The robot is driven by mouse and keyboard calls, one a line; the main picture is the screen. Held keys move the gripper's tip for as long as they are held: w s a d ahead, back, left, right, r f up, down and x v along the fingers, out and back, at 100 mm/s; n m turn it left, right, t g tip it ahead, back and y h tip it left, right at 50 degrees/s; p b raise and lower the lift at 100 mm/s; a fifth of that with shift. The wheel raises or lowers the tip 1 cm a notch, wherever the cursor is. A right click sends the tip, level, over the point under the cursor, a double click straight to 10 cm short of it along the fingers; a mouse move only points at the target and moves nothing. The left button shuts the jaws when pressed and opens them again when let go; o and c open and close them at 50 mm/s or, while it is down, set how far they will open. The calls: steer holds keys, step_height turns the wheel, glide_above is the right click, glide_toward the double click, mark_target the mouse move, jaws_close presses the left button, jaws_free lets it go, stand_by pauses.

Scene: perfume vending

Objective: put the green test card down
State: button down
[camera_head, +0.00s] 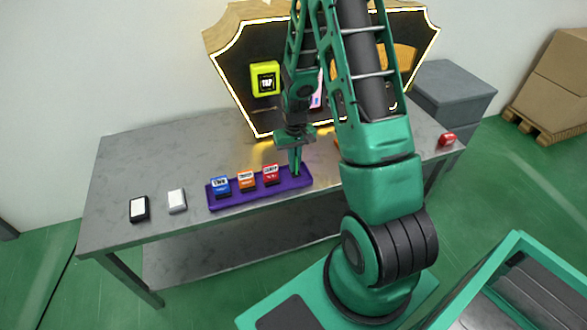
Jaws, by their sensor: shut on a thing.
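My gripper (295,165) points down over the right end of a purple tray (240,202) on the grey table. Its fingers are close together and shut. The green test card cannot be made out apart from my green fingers; what they hold is very small or hidden in this view. The fingertips are at the tray's right end, beside the red card. I cannot tell whether they touch the tray. In the tray stand a blue card (221,187), an orange card (246,182) and a red card (271,176), in a row left of my gripper.
A black-framed device (139,209) and a grey-framed one (177,201) lie on the table (130,160) at left. A lit black panel with a yellow-green TAP reader (265,78) stands behind. A small red item (447,139) lies at the right end. My arm hides the table's right-middle part.

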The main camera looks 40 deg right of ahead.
steer(key=shift+f, duration=1.15)
steer(key=shift+f, duration=0.1)
steer(key=c, duration=1.9)
jaws_free()
steer(key=shift+c, duration=0.2)
step_height(320, 180, up, 11)
steer(key=shift+r, duration=0.15)
steer(key=shift+s+r, duration=0.1)
steer(key=shift+r, duration=0.5)
steer(key=s+a+r+m, duration=0.1)
steer(key=s+r, duration=0.8)
steer(key=s, duration=0.5)
steer(key=s+a+r+m, duration=0.1)
steer(key=s+r+m, duration=0.1)
steer(key=s+r, duration=0.7)
steer(key=s, duration=0.5)
steer(key=shift+a, duration=0.35)
